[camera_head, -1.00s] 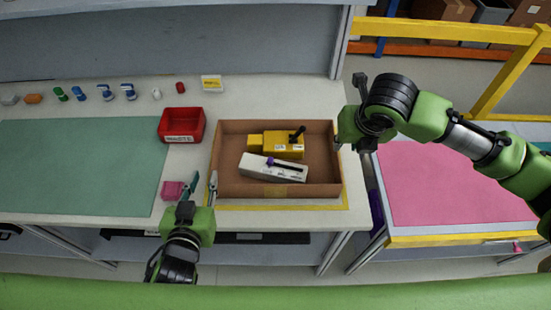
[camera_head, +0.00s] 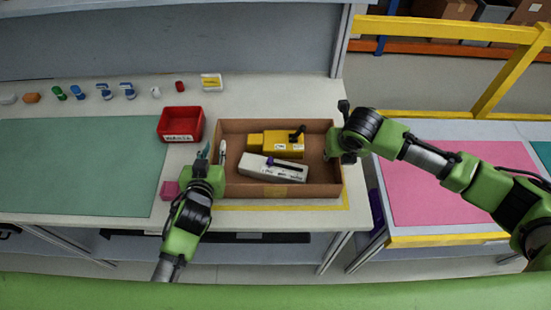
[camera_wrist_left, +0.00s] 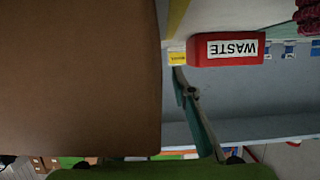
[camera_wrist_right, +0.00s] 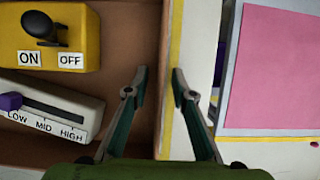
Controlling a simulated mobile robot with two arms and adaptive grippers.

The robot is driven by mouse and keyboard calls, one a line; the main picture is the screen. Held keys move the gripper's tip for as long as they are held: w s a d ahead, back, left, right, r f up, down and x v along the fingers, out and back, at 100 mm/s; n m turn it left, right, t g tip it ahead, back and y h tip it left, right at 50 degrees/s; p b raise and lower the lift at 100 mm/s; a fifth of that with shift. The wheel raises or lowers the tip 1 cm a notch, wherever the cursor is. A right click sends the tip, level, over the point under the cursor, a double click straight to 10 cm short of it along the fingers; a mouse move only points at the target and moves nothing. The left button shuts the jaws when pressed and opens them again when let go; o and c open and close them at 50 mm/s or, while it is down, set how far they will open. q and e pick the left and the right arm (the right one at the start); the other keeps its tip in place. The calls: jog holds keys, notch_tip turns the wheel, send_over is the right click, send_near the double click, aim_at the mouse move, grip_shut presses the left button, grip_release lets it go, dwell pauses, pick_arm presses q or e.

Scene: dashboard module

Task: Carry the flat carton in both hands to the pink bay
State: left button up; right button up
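The flat carton (camera_head: 265,191) is an open brown box on the white worktop, holding a yellow ON/OFF switch box (camera_head: 276,141) and a white slider box (camera_head: 272,168). My left gripper (camera_head: 214,147) is at its left wall, open, with a finger on each side; in the left wrist view the carton wall (camera_wrist_left: 80,80) hides one finger. My right gripper (camera_wrist_right: 159,76) is open above the right wall, fingers apart on either side of it; its tips are hidden in the head view. The pink bay (camera_head: 450,190) is on the separate table at right.
A green mat (camera_head: 80,165) lies at left. A gap separates the worktop from the pink bay's table, which has yellow rails (camera_head: 450,30) behind.

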pick_arm(q)
grip_shut()
pick_arm(e)
grip_shut()
pick_arm(q)
jog(key=shift+r, duration=0.1)
pick_arm(e)
jog(key=shift+r, duration=0.15)
